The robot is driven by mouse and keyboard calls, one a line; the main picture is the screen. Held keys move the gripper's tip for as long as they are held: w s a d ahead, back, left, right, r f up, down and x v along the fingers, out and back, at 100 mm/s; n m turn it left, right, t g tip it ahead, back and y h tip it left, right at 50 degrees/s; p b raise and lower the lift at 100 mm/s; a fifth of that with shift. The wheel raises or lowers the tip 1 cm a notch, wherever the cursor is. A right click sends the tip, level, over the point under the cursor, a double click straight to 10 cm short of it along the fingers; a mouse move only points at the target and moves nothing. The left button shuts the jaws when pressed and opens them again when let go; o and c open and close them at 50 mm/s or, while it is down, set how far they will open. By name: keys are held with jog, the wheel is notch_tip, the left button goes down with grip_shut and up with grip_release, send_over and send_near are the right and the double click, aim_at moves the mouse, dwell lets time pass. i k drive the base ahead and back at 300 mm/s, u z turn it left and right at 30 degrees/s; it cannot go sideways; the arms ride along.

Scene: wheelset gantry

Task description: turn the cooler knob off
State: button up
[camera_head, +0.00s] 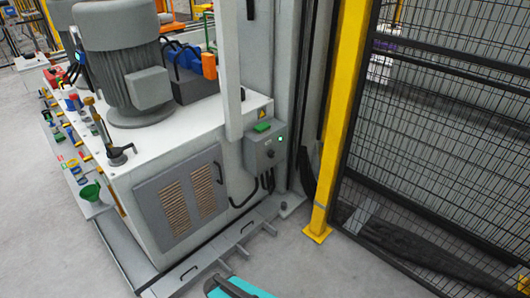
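A grey control box (254,160) is mounted on the right end of the white machine cabinet, beside a light upright post. A small dark knob (270,153) seems to sit on its front face; it is too small to tell which way it points. A small lamp (281,139) above and right of it glows green. A green item (262,127) lies on top of the box. My gripper does not show in this view.
The white cabinet (130,183) carries a large grey motor (118,50) and has louvred doors. A yellow post (338,130) and black mesh fence (450,110) stand right of the box. A teal part, perhaps mine, shows at the bottom edge. Grey floor lies open in front.

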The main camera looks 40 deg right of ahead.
aim_at(271, 153)
jog(key=z, duration=0.05)
jog(key=i, duration=0.95)
jog(key=z, duration=0.2)
